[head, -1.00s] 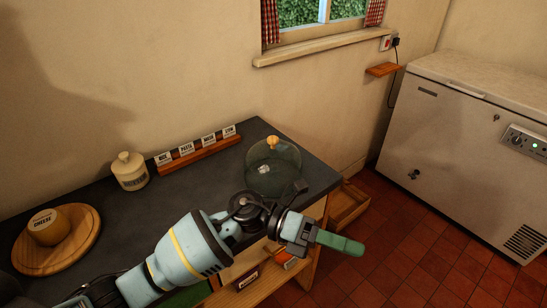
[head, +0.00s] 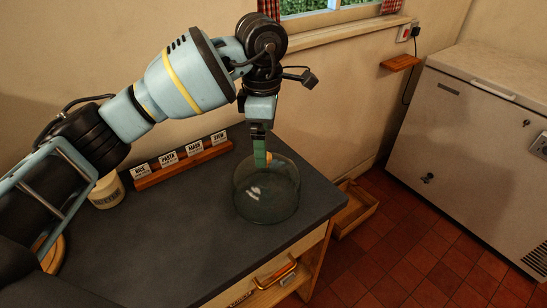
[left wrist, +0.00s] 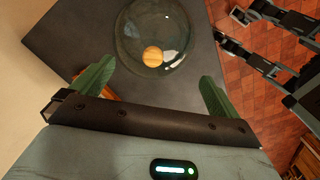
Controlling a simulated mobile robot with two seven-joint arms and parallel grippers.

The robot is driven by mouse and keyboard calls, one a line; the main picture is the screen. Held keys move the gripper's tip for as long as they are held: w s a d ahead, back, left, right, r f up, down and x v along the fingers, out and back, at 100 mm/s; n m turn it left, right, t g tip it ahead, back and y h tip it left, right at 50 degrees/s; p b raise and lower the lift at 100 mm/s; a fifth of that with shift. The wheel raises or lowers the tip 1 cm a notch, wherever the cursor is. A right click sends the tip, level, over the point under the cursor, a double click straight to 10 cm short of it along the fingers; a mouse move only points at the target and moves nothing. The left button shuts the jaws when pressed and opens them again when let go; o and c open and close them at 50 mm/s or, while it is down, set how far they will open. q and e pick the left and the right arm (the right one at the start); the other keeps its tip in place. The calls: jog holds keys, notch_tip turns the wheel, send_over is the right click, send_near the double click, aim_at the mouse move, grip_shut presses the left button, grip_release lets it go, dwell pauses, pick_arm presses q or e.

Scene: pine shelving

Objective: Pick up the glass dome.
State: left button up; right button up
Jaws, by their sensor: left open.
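The clear glass dome (head: 266,198) stands upright on the dark worktop near its right end. Its round wooden knob (head: 269,157) is on top, partly hidden behind a green finger. My left gripper (head: 260,158) points down over the dome, with the fingers at about knob height in the head view. In the left wrist view my left gripper (left wrist: 158,70) is open, with two green fingers spread wide. The dome (left wrist: 172,28) and its knob (left wrist: 153,56) show beyond and between the fingers. Nothing is held.
On the dark worktop (head: 165,230) a wooden rack with labelled cards (head: 183,164) stands along the wall. A cream jar (head: 106,192) and the edge of a wooden board (head: 52,258) are partly behind my arm. A white chest freezer (head: 470,140) stands right, across the red-tiled floor.

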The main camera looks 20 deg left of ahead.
aim_at(266, 177)
pick_arm(q)
jog(key=shift+w+a+r, duration=0.1)
jog(key=shift+w+a, duration=0.05)
jog(key=shift+w, duration=0.5)
jog(key=shift+s, duration=0.2)
jog(key=shift+s+f, duration=0.15)
jog(key=shift+f, duration=1.55)
jog(key=f, duration=0.4)
jog(key=shift+w+f+p, duration=0.1)
jog(key=shift+w+p, duration=0.1)
jog(key=shift+p, duration=0.15)
pick_arm(e)
jog(key=shift+r, duration=0.2)
